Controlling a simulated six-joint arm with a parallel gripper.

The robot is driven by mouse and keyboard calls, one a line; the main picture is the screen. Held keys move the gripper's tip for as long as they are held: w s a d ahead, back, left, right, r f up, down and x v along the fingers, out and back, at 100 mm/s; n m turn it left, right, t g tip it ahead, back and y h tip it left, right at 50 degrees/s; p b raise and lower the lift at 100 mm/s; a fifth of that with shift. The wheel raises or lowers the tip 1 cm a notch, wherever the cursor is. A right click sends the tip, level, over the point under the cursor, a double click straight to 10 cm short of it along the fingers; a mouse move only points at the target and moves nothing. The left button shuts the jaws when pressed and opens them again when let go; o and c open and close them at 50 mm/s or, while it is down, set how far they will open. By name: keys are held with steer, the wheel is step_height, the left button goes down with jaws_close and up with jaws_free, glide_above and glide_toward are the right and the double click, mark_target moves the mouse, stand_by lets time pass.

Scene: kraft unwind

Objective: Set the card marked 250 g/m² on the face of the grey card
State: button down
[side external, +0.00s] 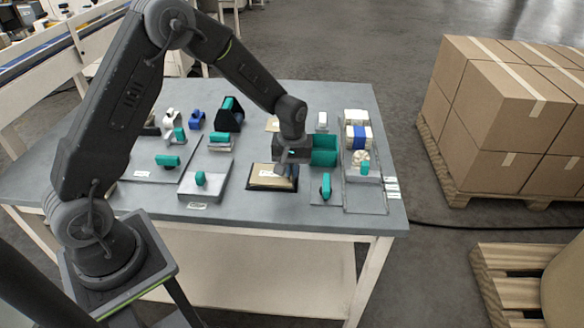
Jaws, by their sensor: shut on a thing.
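My gripper (285,170) points down over the right part of a dark-edged tray (251,185) near the middle of the table. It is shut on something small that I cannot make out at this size. A tan, kraft-coloured piece (268,181) with a small white label lies in the tray, just left of and below the fingertips. I cannot read the label, so I cannot tell which card is marked 250 g/m². Flat grey plates lie to the left (190,193) and right (322,202) of the tray. I cannot tell which thing is the grey card.
A teal block (323,150) stands close to the right of my gripper. Teal-handled pieces, a black holder (229,115) and a blue-banded stack (357,137) crowd the blue-grey table (290,93). The table's front strip is mostly clear. Cartons (495,110) stand on a pallet at right.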

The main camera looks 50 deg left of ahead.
steer(key=shift+f, duration=0.35)
stand_by(0.3)
steer(key=c, duration=0.7)
jaws_free()
steer(key=shift+c, duration=0.2)
steer(key=shift+r, duration=4.05)
